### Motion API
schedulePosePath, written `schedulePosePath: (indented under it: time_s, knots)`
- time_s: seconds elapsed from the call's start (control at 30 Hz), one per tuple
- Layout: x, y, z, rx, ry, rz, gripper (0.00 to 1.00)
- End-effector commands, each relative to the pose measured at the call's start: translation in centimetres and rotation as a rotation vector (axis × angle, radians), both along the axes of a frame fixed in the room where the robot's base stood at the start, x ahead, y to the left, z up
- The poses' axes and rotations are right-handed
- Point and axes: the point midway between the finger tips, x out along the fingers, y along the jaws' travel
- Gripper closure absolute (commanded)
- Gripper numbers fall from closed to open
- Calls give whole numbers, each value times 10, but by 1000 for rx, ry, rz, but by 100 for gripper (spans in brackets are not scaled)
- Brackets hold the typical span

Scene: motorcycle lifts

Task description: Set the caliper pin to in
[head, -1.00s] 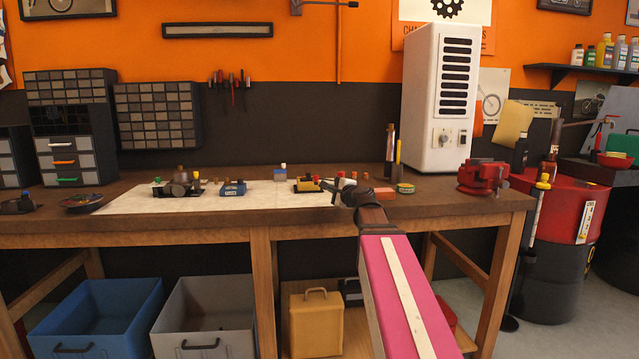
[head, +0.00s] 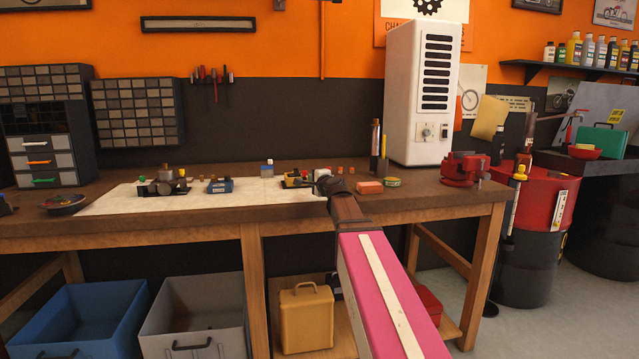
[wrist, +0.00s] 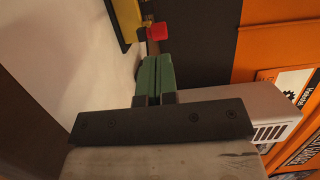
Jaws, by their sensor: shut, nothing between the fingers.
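A small yellow block (head: 293,180) with dark parts sits on the pale sheet on the workbench, just left of my arm's end. In the wrist view the yellow body (wrist: 127,17) shows at the top, with a red knob (wrist: 157,31) on its side. I take this to be the caliper and its pin, but no label is readable. My gripper (wrist: 158,60) has green fingers pressed together, with nothing between them. Their tips are right by the red knob; whether they touch it I cannot tell. In the head view my own arm mostly hides the fingers.
On the workbench (head: 440,201) stand a blue block (head: 220,186) and a dark fixture (head: 163,187) to the left. A red vise (head: 462,168), a white cabinet (head: 405,95) and an orange block (head: 369,187) are to the right. The pale sheet between the blocks is partly clear.

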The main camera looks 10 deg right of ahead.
Motion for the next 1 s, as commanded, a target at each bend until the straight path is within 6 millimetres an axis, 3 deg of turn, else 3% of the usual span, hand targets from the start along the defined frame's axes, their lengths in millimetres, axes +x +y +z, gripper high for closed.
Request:
schedulePosePath:
  time_s: [0.03, 0.2, 0.73, 1.0]
  knots:
    - [14, 3, 0, 0, 0, 1, 100]
    - [38, 9, 0, 0, 1, 1, 100]
    - [49, 12, 0, 0, 1, 0, 100]
    - [87, 12, 0, 0, 1, 0, 100]
